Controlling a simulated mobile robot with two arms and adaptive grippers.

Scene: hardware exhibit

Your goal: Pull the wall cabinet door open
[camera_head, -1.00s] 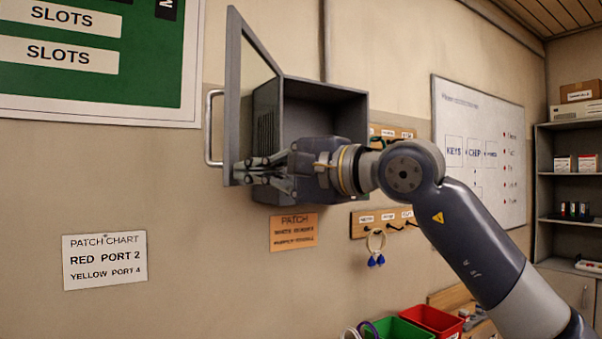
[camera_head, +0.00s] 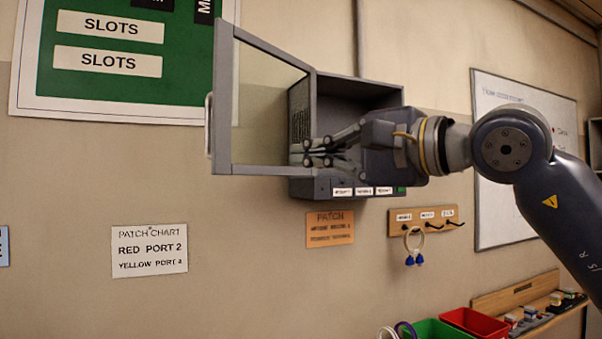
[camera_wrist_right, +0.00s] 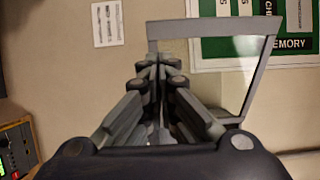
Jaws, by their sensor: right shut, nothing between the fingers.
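The grey wall cabinet (camera_head: 399,96) hangs on the wall with its front open. Its glass-paned door (camera_head: 222,95) stands swung wide to the left, with the handle (camera_head: 208,125) on its far left edge. My right gripper (camera_head: 300,152) is shut and empty. Its fingertips are in front of the cabinet, by the inner side of the door near its lower hinge-side corner; I cannot tell whether they touch it. In the right wrist view the closed fingers (camera_wrist_right: 158,65) point toward the door frame (camera_wrist_right: 263,70). The gripper and wrist hide part of the cabinet's inside. My left gripper is not in view.
A hook rail (camera_head: 428,220) with a key ring (camera_head: 414,240) is below right of the cabinet. Red (camera_head: 478,322) and green (camera_head: 440,329) bins stand lower right. A whiteboard (camera_head: 520,170) hangs at right. The wall left of the door carries flat signs.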

